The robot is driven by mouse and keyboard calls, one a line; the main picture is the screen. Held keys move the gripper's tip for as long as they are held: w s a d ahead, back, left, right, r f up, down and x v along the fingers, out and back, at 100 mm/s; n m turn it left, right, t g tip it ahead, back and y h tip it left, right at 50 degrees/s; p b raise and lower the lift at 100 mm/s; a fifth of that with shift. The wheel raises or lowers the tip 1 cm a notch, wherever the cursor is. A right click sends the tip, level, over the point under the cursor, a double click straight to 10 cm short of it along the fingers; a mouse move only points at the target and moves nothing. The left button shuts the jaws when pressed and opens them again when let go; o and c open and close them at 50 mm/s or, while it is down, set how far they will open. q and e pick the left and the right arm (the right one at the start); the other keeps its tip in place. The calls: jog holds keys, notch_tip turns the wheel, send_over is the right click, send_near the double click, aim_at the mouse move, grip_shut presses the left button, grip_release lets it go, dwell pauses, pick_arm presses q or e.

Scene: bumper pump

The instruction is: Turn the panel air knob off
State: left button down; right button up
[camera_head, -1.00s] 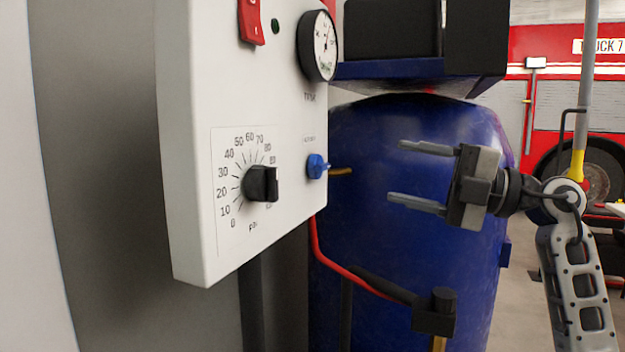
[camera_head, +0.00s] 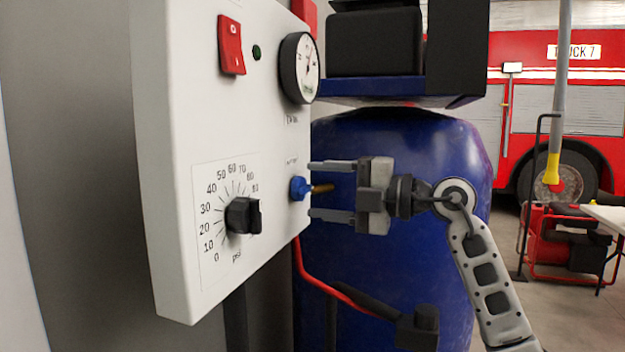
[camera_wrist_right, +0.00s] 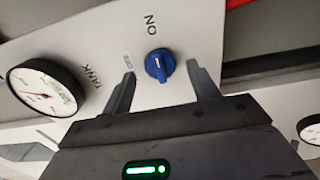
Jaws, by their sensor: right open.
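The blue air knob (camera_head: 298,189) is on the right part of the white panel (camera_head: 180,120), below the gauge. In the right wrist view the blue knob (camera_wrist_right: 160,66) has its ridge roughly up and down in the picture, with a pale mark on it. An "ON" label lies above it, and a small label, apparently "OFF", to its left. My right gripper (camera_head: 312,190) is open, its fingers pointing at the panel, one above and one below the knob's level. In the wrist view the fingers flank the knob; contact cannot be told. My left gripper is out of view.
A black psi dial (camera_head: 243,215) is at the panel's lower left, a round gauge (camera_head: 300,68) and red switch (camera_head: 231,45) above. A blue tank (camera_head: 400,260) stands behind my right gripper. A red hose (camera_head: 320,284) runs below the panel.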

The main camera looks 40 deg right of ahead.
jog(key=shift+x, duration=1.1)
jog(key=c, duration=1)
